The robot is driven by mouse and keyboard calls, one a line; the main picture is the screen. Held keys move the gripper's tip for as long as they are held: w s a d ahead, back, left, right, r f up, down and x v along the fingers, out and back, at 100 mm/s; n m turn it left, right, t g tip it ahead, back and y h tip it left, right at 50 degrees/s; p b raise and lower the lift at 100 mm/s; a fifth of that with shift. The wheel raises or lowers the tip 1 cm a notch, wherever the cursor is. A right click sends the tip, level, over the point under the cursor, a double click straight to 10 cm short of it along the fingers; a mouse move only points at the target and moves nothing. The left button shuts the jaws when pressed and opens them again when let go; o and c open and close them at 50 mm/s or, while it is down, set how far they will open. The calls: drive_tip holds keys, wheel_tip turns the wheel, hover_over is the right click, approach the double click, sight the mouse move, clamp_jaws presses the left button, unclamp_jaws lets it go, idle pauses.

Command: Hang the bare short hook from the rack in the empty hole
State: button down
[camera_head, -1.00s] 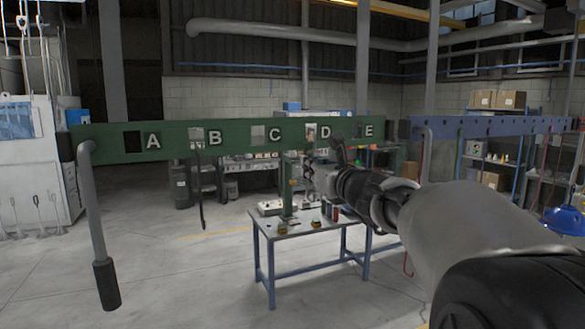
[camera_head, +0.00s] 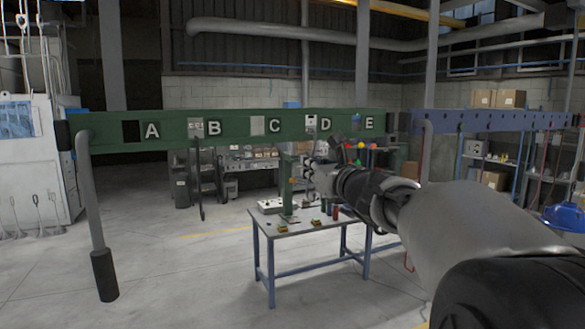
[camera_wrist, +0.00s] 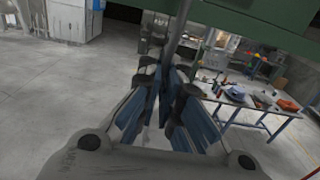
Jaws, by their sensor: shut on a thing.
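A green beam (camera_head: 235,127) lettered A to E crosses the head view, with a square opening left of each letter. The opening by A (camera_head: 131,131) looks dark and bare. A dark hook (camera_head: 200,175) hangs at the opening by B. The openings by C (camera_head: 257,125) and D (camera_head: 311,124) look pale, with no hook clearly seen below them. My gripper (camera_head: 308,172) is below the beam near D. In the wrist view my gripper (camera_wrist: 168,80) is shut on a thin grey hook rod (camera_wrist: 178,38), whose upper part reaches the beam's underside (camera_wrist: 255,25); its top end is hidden.
A blue-legged table (camera_head: 280,232) with small items stands below. A grey bent bar (camera_head: 92,200) with a dark grip hangs at the beam's left end. A blue beam (camera_head: 490,122) is at the right. The floor at the left is clear.

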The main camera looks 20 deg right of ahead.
drive_tip(key=shift+f, duration=0.3)
drive_tip(key=c, duration=1.7)
unclamp_jaws()
